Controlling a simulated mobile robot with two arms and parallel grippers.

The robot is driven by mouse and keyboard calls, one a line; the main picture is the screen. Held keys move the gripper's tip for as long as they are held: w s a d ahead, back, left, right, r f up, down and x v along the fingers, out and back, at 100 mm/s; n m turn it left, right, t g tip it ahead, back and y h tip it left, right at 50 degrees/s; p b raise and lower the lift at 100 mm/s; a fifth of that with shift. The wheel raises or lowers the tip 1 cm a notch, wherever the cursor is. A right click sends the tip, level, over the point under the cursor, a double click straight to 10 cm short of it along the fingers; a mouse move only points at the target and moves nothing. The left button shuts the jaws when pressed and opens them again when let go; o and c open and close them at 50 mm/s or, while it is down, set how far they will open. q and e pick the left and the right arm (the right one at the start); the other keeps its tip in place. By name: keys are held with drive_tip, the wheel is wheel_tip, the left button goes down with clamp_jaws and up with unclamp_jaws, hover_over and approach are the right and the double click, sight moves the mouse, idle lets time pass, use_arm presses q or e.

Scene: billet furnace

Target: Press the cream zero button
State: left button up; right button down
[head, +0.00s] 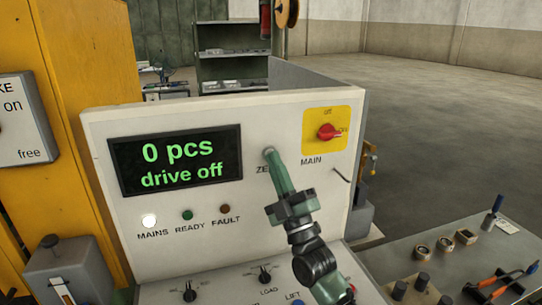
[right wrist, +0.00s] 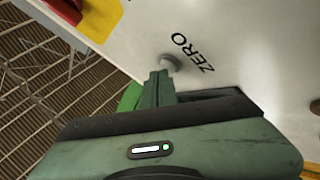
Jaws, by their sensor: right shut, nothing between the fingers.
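The zero button (right wrist: 172,62) is a small pale round knob on the white panel, beside the printed word ZERO in the right wrist view. In the head view only a little of the button (head: 268,151) shows at the fingertips. My right gripper (head: 276,165) is shut and empty, with its green fingers pointing at the button. In the right wrist view the fingertips (right wrist: 158,77) are right by the button; I cannot tell if they touch it. The display (head: 176,163) reads "0 pcs" and "drive off". My left gripper is not in view.
A red main switch (head: 328,132) on a yellow plate is right of the button. Below the display are a lit white MAINS lamp (head: 149,220), a green lamp (head: 187,215) and a dark fault lamp (head: 225,209). A lower desk with knobs (head: 265,274) juts out below.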

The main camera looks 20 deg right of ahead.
drive_tip(key=shift+s+p, duration=0.5)
drive_tip(key=shift+s, duration=0.35)
drive_tip(key=s+p, duration=0.2)
drive_tip(key=s, duration=0.3)
drive_tip(key=shift+d, duration=0.15)
drive_tip(key=shift+f, duration=0.1)
idle(0.6)
